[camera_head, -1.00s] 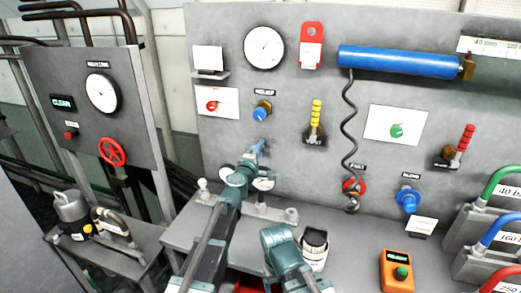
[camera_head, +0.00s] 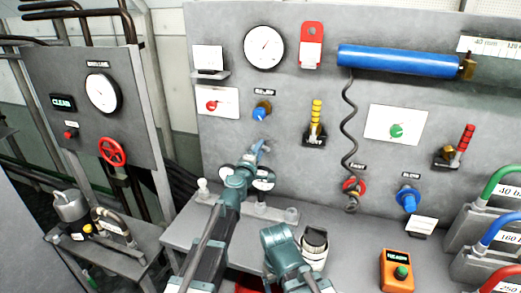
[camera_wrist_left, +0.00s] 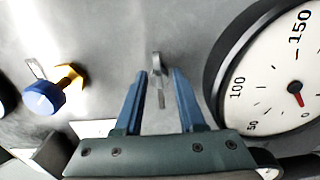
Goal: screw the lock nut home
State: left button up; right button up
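A blue knob (camera_head: 260,114) with a brass part, which looks like the lock nut (camera_head: 264,105), sits on the grey panel below the white gauge. In the left wrist view a blue knob (camera_wrist_left: 43,98) with a brass nut-like part (camera_wrist_left: 68,76) is off to the left, apart from the fingers. My left gripper (camera_head: 262,146) is in front of the panel below the knob. Its blue fingers (camera_wrist_left: 158,88) are apart, with a small grey hooked part (camera_wrist_left: 158,72) showing between them; contact cannot be told. My right arm (camera_head: 285,250) shows at the bottom, but its fingertips do not.
A large gauge (camera_wrist_left: 285,85) is close on the right in the left wrist view. A blue cylinder (camera_head: 400,61), a coiled black cable (camera_head: 350,130) and a yellow-banded lever (camera_head: 316,115) are on the panel. An orange box (camera_head: 396,270) stands on the bench.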

pick_arm(q)
jog(key=v, duration=1.3)
